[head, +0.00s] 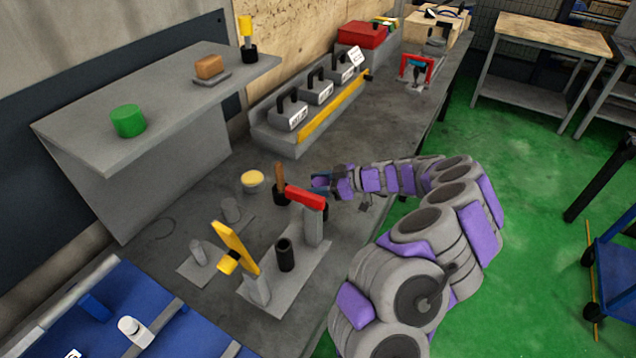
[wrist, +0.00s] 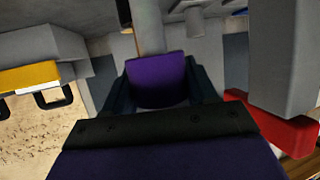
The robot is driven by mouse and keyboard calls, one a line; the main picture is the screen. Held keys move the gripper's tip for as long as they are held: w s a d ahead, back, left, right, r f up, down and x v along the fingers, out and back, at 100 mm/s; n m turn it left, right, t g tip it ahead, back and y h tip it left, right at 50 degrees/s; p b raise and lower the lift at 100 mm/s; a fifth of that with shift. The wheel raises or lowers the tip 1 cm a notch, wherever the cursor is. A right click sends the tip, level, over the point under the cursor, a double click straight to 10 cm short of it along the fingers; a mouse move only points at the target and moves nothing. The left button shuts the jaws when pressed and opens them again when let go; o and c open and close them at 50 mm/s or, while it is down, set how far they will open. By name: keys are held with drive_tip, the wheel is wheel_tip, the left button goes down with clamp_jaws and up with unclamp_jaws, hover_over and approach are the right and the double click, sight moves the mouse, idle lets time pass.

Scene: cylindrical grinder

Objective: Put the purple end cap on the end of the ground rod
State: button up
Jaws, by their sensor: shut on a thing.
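My gripper (head: 320,183) is shut on the purple end cap (wrist: 157,80), which sits between the two dark fingers in the wrist view. In the head view the cap is mostly hidden by my gripper. My gripper is above the bench, just right of the red bar (head: 305,198) on a grey post. I cannot tell for sure which piece is the ground rod. Short grey cylinders (head: 198,252) stand on a plate at the left.
A brown handle (head: 280,180) stands in a dark cup beside the red bar. A yellow lever (head: 236,248) and a black cylinder (head: 285,254) stand nearer. A yellow-topped bowl (head: 252,181) and grey handled blocks (head: 288,112) lie beyond. A grey shelf (head: 165,85) overhangs the left.

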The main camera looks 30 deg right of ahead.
drive_tip(key=shift+f, duration=0.15)
drive_tip(key=o, duration=1.1)
drive_tip(key=p+v, duration=0.2)
drive_tip(key=v, duration=1.5)
drive_tip(key=shift+d+p, duration=0.2)
drive_tip(key=shift+p, duration=0.2)
drive_tip(key=shift+s, duration=0.1)
